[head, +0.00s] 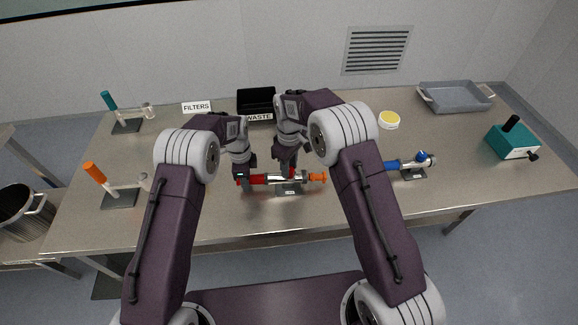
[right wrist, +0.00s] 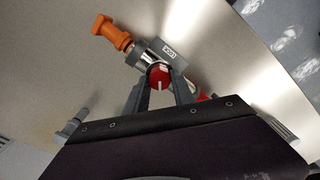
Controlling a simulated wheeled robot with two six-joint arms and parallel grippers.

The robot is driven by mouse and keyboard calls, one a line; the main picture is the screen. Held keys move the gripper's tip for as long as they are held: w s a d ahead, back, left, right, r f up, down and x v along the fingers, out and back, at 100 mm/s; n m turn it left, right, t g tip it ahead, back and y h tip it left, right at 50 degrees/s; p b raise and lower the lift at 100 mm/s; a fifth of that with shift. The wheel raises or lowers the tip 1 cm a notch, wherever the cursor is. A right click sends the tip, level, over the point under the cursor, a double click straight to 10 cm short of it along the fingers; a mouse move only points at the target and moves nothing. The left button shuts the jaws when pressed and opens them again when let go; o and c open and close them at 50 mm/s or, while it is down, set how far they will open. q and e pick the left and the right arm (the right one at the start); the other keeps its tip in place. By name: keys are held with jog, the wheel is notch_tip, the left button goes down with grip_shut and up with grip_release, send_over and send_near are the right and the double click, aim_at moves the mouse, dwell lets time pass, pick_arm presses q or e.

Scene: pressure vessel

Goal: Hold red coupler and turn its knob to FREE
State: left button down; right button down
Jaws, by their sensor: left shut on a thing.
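The red coupler lies across a small grey stand (head: 289,188) near the table's front. It has a red left part (head: 258,179), a metal body and an orange end (head: 317,178). My left gripper (head: 245,183) is shut on the red left part. My right gripper (head: 288,172) points down over the coupler's middle. In the right wrist view the round red knob (right wrist: 160,77) with a white mark is between the open fingers of my right gripper (right wrist: 161,85). I cannot tell whether they touch it. A small label (right wrist: 168,50) beside the knob is too small to read.
A blue coupler (head: 392,165) on a stand is to the right. A teal box (head: 513,143), grey tray (head: 455,98) and yellow-topped jar (head: 389,120) stand further right. The black WASTE bin (head: 257,101) is behind. Orange-handled (head: 95,172) and teal-handled (head: 108,101) items stand left.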

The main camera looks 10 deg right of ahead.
jog(key=shift+m, duration=0.3)
jog(key=m, duration=0.3)
jog(key=shift+m, duration=2.2)
jog(key=c, duration=1.1)
grip_release()
jog(key=shift+o, duration=0.2)
notch_tip(320, 180, up, 12)
